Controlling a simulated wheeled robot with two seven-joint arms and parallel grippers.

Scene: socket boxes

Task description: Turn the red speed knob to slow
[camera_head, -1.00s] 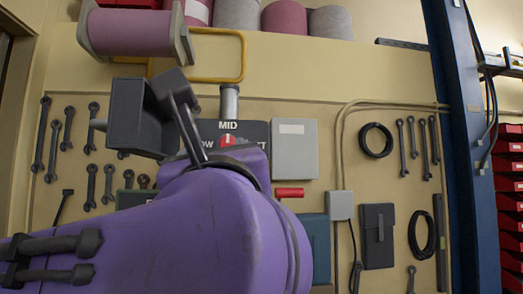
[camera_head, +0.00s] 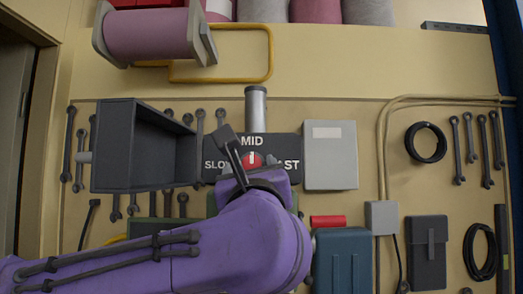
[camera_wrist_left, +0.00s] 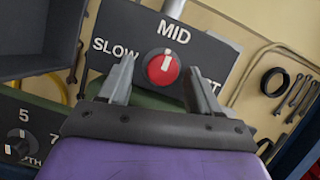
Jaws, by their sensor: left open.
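The red speed knob (camera_head: 253,160) sits on a dark panel (camera_head: 285,146) with the labels SLOW, MID and FAST. Its white mark points up at MID. It also shows whole in the left wrist view (camera_wrist_left: 161,67). My left gripper (camera_head: 240,160) is in front of the panel at the knob, partly covering the label area. In the left wrist view my left gripper (camera_wrist_left: 160,80) is open, one finger on each side of the knob. Whether the fingers touch it I cannot tell. My right gripper is not in view.
A dark open box (camera_head: 142,150) juts from the wall left of the panel. A light grey box (camera_head: 331,158) is close on the right. A metal cylinder (camera_head: 256,108) stands above. A teal box (camera_head: 342,262) is below right. A numbered dial (camera_wrist_left: 20,146) shows low left in the wrist view.

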